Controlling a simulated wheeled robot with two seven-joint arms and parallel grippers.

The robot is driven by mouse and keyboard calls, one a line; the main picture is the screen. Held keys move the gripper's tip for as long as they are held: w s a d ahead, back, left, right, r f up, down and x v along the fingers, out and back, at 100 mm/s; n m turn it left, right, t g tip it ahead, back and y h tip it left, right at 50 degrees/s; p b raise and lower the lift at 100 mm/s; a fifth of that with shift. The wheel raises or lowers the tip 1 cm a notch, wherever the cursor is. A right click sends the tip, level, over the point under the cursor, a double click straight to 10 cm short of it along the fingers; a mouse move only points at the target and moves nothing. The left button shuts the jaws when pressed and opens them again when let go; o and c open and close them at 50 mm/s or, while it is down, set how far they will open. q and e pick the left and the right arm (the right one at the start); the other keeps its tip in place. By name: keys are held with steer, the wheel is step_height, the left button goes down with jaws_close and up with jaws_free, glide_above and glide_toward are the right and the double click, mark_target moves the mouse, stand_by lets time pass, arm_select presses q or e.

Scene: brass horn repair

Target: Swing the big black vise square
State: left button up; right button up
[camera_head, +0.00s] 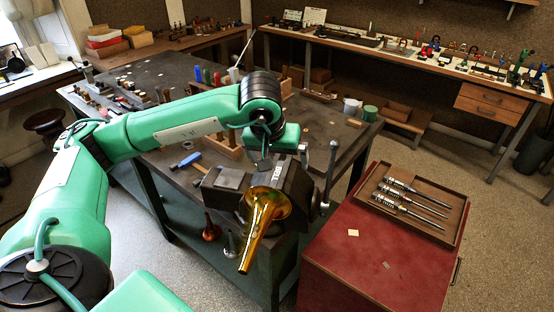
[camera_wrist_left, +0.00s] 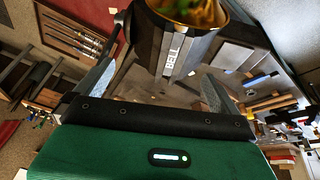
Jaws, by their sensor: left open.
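The big black vise (camera_head: 292,183), with BELL lettered on its side, sits at the near right corner of the dark workbench (camera_head: 150,75). It appears turned at an angle to the bench edges. A brass horn part (camera_head: 262,222) with a flared end is at its front and hangs past the bench edge. My left gripper (camera_head: 264,161) is just above and behind the vise, pointing down. In the left wrist view, the open fingers (camera_wrist_left: 165,72) are spread either side of the lettered vise body (camera_wrist_left: 172,40). Contact cannot be told. My right gripper is out of view.
An upright metal bar (camera_head: 332,165) stands right of the vise. A red cabinet (camera_head: 335,245) with a wooden tray (camera_head: 455,225) of several valve-like parts is to the right. A blue-headed hammer (camera_head: 187,160) and wooden blocks (camera_head: 226,148) lie left and behind. Open floor lies below.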

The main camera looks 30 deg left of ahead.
arm_select(q)
steer(key=w+a, duration=0.1)
steer(key=a, duration=0.1)
steer(key=y+p, duration=0.1)
steer(key=p, duration=0.2)
glide_toward(276, 175)
steer(key=shift+x, duration=0.95)
steer(key=x, duration=0.4)
steer(key=shift+w+a+r+p, duration=0.15)
steer(key=shift+w+p, duration=0.1)
steer(key=shift+p, duration=0.15)
steer(key=p+x, duration=0.1)
steer(key=x, duration=0.2)
steer(key=shift+f, duration=0.2)
steer(key=shift+w+f, duration=0.1)
steer(key=shift+f, duration=0.25)
steer(key=shift+w+f, duration=0.1)
steer(key=shift+f, duration=0.1)
steer(key=c, duration=1.1)
steer(key=shift+s, duration=0.2)
steer(key=shift+c, duration=0.3)
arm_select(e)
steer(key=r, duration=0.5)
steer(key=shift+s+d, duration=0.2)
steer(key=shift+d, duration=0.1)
